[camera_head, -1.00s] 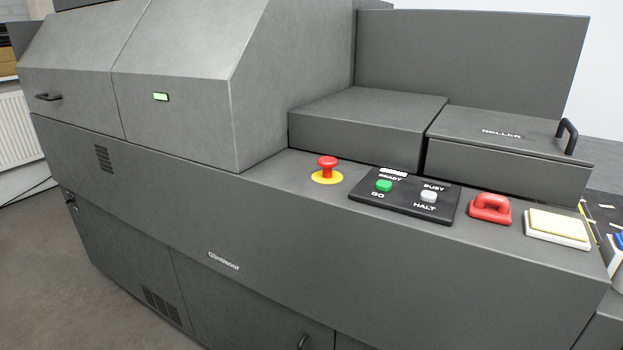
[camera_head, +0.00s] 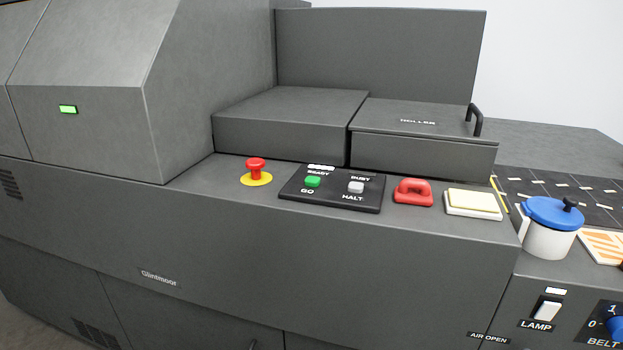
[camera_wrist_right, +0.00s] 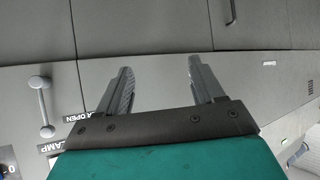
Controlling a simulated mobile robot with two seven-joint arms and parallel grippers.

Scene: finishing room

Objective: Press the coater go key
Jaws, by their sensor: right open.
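The coater is a large grey machine with a black key panel (camera_head: 332,189) on its ledge. The green GO key (camera_head: 313,181) is on the panel's left side, under the READY label and a lit white strip. The grey HALT key (camera_head: 356,187) is to its right, under the BUSY label. In the right wrist view, my right gripper (camera_wrist_right: 158,70) is open and empty in front of the machine's grey front. The keys do not show in that view. Neither gripper shows in the head view.
A red mushroom button (camera_head: 256,168) on a yellow disc stands left of the panel. A red handle-shaped piece (camera_head: 413,192) and a pale yellow pad (camera_head: 472,203) lie right of it. Further right are a white pot with a blue lid (camera_head: 551,228) and a LAMP switch (camera_head: 547,309).

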